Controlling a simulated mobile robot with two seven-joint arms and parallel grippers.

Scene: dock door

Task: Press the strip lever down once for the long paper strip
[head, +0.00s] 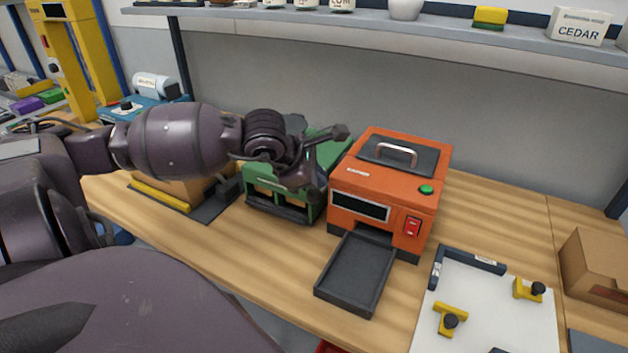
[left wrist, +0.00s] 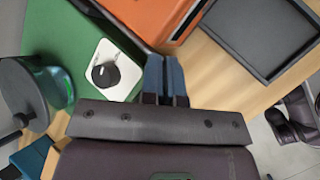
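My left gripper (left wrist: 165,60) shows in the left wrist view with its two blue fingers side by side, shut with nothing seen between them. In the head view my left arm reaches over the green machine (head: 336,151), close to the left side of the orange machine (head: 387,191). The wrist hides much of the green machine there. In the left wrist view the green machine's top (left wrist: 60,30) carries a white plate with a black knob (left wrist: 105,73), left of the fingers. I cannot make out a strip lever or a long paper strip for certain.
The orange machine has a dark tray (head: 356,274) out in front. A white board (head: 490,305) with yellow clamps lies to the right, with a cardboard box (head: 598,262) beyond. A shelf (head: 380,27) runs above the bench. Bare wood lies right of the orange machine.

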